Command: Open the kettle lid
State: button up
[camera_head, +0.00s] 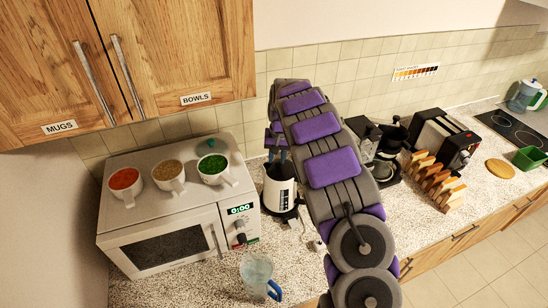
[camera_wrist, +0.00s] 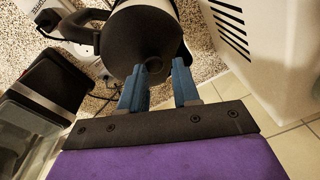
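The white and black kettle (camera_head: 279,190) stands on the counter just right of the microwave. Its black lid (camera_wrist: 140,32) fills the top middle of the wrist view and looks closed. A small round knob (camera_wrist: 154,64) shows on the lid's near side. My gripper (camera_wrist: 160,72) is open, its two blue fingers apart, with the knob appearing between their tips. I cannot tell whether either finger touches it. In the head view my gripper (camera_head: 277,145) is just above the kettle, and my arm hides part of the area to its right.
The microwave (camera_head: 165,245) stands close left, with three filled cups on top, including a red-filled one (camera_head: 125,182). A clear jug (camera_head: 257,272) stands in front. A coffee machine (camera_head: 372,145), toast rack (camera_head: 435,182) and toaster (camera_head: 440,135) stand right. Cabinets (camera_head: 170,50) hang above left.

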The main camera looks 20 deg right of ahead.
jog(key=shift+s+d+f, duration=0.3)
jog(key=shift+s+f, duration=0.1)
jog(key=shift+f, duration=0.25)
jog(key=shift+w+d+f, duration=0.1)
jog(key=shift+w+d, duration=0.35)
jog(key=shift+w, duration=0.25)
jog(key=shift+s+r, duration=0.2)
jog(key=shift+r, duration=0.4)
notch_tip(320, 180, up, 16)
jog(key=shift+d, duration=0.35)
jog(key=shift+s+d, duration=0.1)
jog(key=shift+d, duration=0.05)
